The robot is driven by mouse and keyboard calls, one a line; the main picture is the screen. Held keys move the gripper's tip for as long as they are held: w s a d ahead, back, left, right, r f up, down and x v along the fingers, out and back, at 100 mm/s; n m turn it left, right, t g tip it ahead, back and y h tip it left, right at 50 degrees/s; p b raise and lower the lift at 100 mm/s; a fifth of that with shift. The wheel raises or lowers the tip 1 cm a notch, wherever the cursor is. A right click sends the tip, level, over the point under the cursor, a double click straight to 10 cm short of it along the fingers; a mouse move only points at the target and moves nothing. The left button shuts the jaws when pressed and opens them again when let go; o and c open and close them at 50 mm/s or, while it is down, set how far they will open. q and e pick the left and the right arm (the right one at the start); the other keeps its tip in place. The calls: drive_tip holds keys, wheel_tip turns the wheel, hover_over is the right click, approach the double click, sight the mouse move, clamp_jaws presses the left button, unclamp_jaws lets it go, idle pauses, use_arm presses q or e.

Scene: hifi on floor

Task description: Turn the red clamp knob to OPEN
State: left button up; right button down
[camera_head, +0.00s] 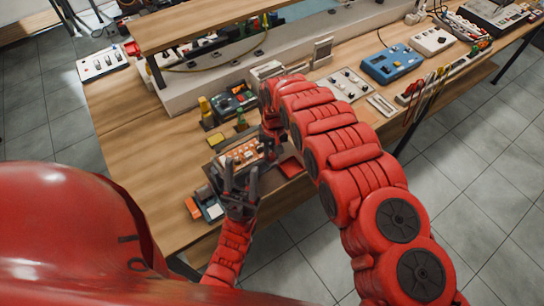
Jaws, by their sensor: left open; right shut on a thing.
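An orange circuit board (243,154) sits in a dark holder on the wooden workbench. My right arm curves in from the right, and its dark gripper (270,142) reaches down at the board's right end. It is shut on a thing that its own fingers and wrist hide. I cannot make out the red clamp knob or its OPEN mark separately; the red arm covers much of that area. My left gripper (241,182) is open and empty, fingers pointing up, in front of the board near the bench's front edge.
A red pad (291,167) lies right of the holder. A green-and-black meter (234,99) stands behind it. Small orange and blue boxes (210,207) sit at the front edge. A blue instrument (391,64) stands farther right. The bench's left part is clear.

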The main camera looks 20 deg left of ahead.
drive_tip(key=n+b, duration=0.2)
drive_tip(key=n, duration=0.1)
drive_tip(key=n+b, duration=0.2)
drive_tip(key=shift+d+f, duration=0.1)
drive_tip(key=shift+f, duration=0.15)
drive_tip(key=shift+r+n+b, duration=0.15)
drive_tip(key=shift+n+b, duration=0.75)
drive_tip(key=shift+n, duration=0.7)
drive_tip(key=c, duration=0.6)
unclamp_jaws()
drive_tip(key=shift+r, duration=0.1)
drive_tip(key=shift+c, duration=0.2)
drive_tip(key=shift+r, duration=0.1)
